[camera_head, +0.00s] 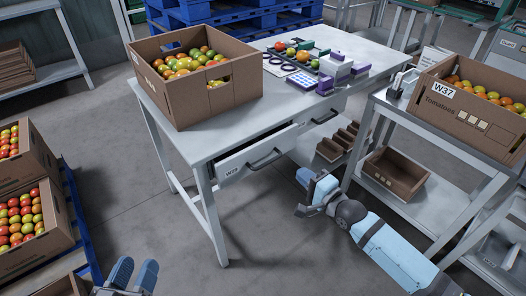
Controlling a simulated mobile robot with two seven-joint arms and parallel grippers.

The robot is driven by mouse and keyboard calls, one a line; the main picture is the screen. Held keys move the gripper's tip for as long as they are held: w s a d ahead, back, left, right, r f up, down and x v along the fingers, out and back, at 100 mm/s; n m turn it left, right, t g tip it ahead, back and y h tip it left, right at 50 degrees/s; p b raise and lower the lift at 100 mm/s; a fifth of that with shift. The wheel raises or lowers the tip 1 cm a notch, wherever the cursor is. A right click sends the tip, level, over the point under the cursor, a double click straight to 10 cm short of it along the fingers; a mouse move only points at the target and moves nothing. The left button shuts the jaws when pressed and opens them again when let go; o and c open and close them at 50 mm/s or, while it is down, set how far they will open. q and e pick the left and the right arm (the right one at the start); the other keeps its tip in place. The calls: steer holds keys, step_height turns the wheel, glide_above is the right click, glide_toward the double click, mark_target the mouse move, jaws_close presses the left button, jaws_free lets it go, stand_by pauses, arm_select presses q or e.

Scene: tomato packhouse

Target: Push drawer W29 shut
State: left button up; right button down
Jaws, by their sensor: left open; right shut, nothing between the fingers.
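Drawer W29 (243,167) is in the front of the grey work table, with its label at the left and a dark bar handle (265,160). Its front stands out a little from the table, and a dark gap shows along its top edge. My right gripper (303,194) is shut and empty, in front of the table, below and to the right of the drawer front, apart from it in the picture. My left gripper (130,277) is open and empty at the bottom left, well away from the drawer.
The table (197,146) bears a tomato carton (190,109) and small items. A second drawer handle (325,117) is further right. A side table (425,142) with carton W37 (455,120) stands at right. Crates of tomatoes (38,170) are at left. Floor before the drawer is clear.

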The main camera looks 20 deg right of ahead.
steer(key=b, duration=0.2)
glide_toward(268, 142)
steer(key=f, duration=0.1)
steer(key=b+x, duration=0.2)
steer(key=x, duration=0.5)
steer(key=shift+w+a+b, duration=0.15)
steer(key=shift+w+b, duration=0.1)
steer(key=shift+b, duration=0.1)
arm_select(q)
steer(key=shift+d+f+h, duration=0.25)
steer(key=shift+d+h, duration=0.55)
arm_select(e)
steer(key=x, duration=0.4)
steer(key=shift+w+r, duration=0.1)
steer(key=shift+w, duration=0.05)
steer(key=shift+r, duration=0.15)
arm_select(q)
steer(key=shift+s+r, duration=0.3)
steer(key=shift+r, duration=0.05)
steer(key=shift+p, duration=0.3)
arm_select(e)
steer(key=shift+r, duration=0.15)
